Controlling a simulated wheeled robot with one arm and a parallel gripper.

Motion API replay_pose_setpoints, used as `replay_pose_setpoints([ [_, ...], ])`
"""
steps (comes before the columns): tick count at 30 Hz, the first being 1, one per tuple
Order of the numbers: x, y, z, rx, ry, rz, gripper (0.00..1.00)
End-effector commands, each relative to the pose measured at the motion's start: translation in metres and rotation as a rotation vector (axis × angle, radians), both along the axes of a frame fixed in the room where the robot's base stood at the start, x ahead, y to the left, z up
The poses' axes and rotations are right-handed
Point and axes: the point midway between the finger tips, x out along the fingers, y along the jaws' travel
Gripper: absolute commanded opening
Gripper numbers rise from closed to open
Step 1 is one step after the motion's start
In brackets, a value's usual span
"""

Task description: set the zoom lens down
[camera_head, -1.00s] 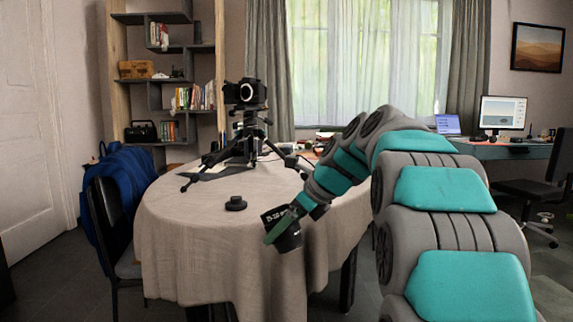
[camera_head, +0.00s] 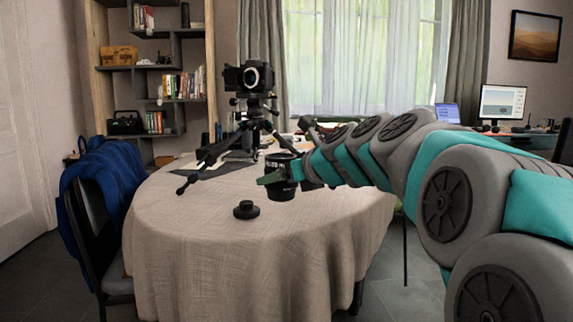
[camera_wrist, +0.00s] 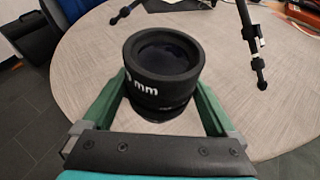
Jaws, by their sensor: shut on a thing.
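The zoom lens (camera_head: 281,178) is a black cylinder with white lettering. My gripper (camera_head: 272,179) is shut on it, and it looks upright over the cloth-covered round table (camera_head: 190,235). In the wrist view the lens (camera_wrist: 160,75) sits between the two green fingers of my gripper (camera_wrist: 158,98), its front glass facing the camera. The underside of the lens is hidden, so I cannot tell whether it touches the tabletop.
A black camera on a tripod (camera_head: 250,90) stands behind the lens, its legs spread on the table. A small black cap-like piece (camera_head: 246,210) lies in front, to the left. A chair with a blue jacket (camera_head: 100,190) is at left. The right tabletop is clear.

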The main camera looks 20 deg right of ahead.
Motion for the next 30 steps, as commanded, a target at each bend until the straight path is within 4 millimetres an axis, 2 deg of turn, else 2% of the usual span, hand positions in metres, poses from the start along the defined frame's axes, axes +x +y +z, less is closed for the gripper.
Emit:
replay_pose_setpoints([
  [18, 0.084, -0.061, -0.012, 0.000, 0.001, 0.000, 0.00],
  [24, 0.108, -0.078, -0.015, 0.000, 0.001, 0.000, 0.00],
  [30, 0.122, -0.088, -0.014, -0.002, -0.001, 0.001, 0.00],
])
